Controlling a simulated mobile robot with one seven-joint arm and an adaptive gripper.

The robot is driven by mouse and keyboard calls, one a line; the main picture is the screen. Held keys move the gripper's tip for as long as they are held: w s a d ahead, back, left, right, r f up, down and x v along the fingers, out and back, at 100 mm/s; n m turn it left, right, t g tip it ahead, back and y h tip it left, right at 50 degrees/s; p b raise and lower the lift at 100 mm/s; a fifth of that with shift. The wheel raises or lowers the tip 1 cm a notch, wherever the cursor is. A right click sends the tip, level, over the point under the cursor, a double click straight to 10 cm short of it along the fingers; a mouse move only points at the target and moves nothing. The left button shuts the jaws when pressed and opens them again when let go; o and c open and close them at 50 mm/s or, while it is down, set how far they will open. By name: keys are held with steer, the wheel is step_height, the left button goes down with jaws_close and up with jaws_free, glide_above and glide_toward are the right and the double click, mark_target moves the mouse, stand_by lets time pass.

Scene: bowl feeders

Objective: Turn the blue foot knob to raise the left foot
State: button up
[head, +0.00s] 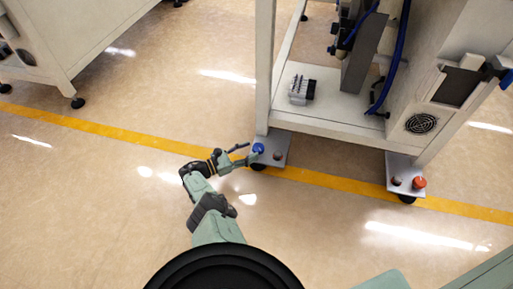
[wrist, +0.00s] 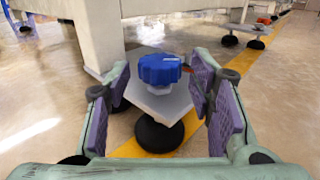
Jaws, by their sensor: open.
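The blue foot knob (head: 258,148) sits on the metal plate (head: 270,158) at the left front leg of the machine. In the wrist view the blue knob (wrist: 160,69) is lobed and stands on its plate (wrist: 158,100), above a round black foot (wrist: 159,134). My gripper (head: 244,155) is at the knob in the head view. In the wrist view my gripper (wrist: 162,95) is open, with one purple-padded finger on each side of the knob. I see gaps between the pads and the knob, and nothing is held.
A red knob (head: 419,182) is on the right foot's plate (head: 406,170). The machine leg (wrist: 94,35) rises close behind the blue knob. A yellow floor line (head: 120,132) runs under the feet. The floor in front is clear.

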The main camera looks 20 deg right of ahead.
steer(key=a, duration=0.7)
steer(key=shift+s, duration=0.45)
